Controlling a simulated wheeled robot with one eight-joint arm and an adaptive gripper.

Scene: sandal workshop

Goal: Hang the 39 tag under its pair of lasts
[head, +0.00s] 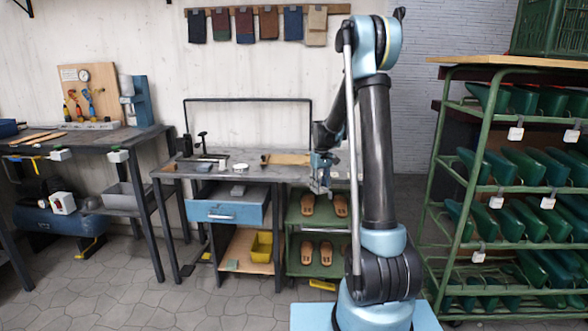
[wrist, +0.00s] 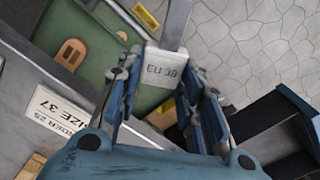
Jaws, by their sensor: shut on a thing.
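My gripper (wrist: 163,78) is shut on a white tag (wrist: 165,66) with dark print that reads "EU" and a number; its last digit is not clear. In the head view my gripper (head: 322,172) hangs at the right end of the middle bench, above a green shelf unit. Green shoe-shaped lasts (head: 518,162) stand in rows on the green rack at the right, apart from my gripper. White tags (head: 496,202) hang along the rack's rails; their print is too small to read.
The green shelf (head: 326,270) below my gripper holds tan sandals (head: 308,204). The grey bench (head: 225,170) bears tools; its edge label (wrist: 57,111) reads "SIZE 37". A green crate (head: 553,28) stands atop the rack. Floor (head: 240,300) is clear in front of the middle bench.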

